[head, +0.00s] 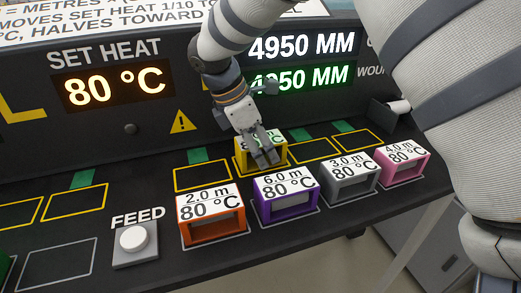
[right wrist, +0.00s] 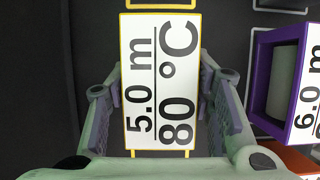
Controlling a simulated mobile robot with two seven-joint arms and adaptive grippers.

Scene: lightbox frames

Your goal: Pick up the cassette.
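Several cassettes stand on the dark panel, and the task does not say which one is meant. The yellow cassette (head: 243,158) stands in a yellow-outlined slot below my right gripper (head: 264,158), which partly hides it in the head view. In the right wrist view its white top (right wrist: 160,82) reads 5.0 m, 80 °C. My right gripper is open, with one finger on each side of this cassette and small gaps visible. Nearer stand an orange 2.0 m cassette (head: 213,231), a purple 6.0 m cassette (head: 290,209), a grey 3.0 m cassette (head: 350,189) and a pink 4.0 m cassette (head: 405,172). My left gripper is not in view.
The purple cassette (right wrist: 268,85) is close to the right finger in the right wrist view. A FEED button (head: 134,238) sits at the front left. Empty outlined slots (head: 75,205) lie to the left. An upright display board (head: 130,130) stands behind.

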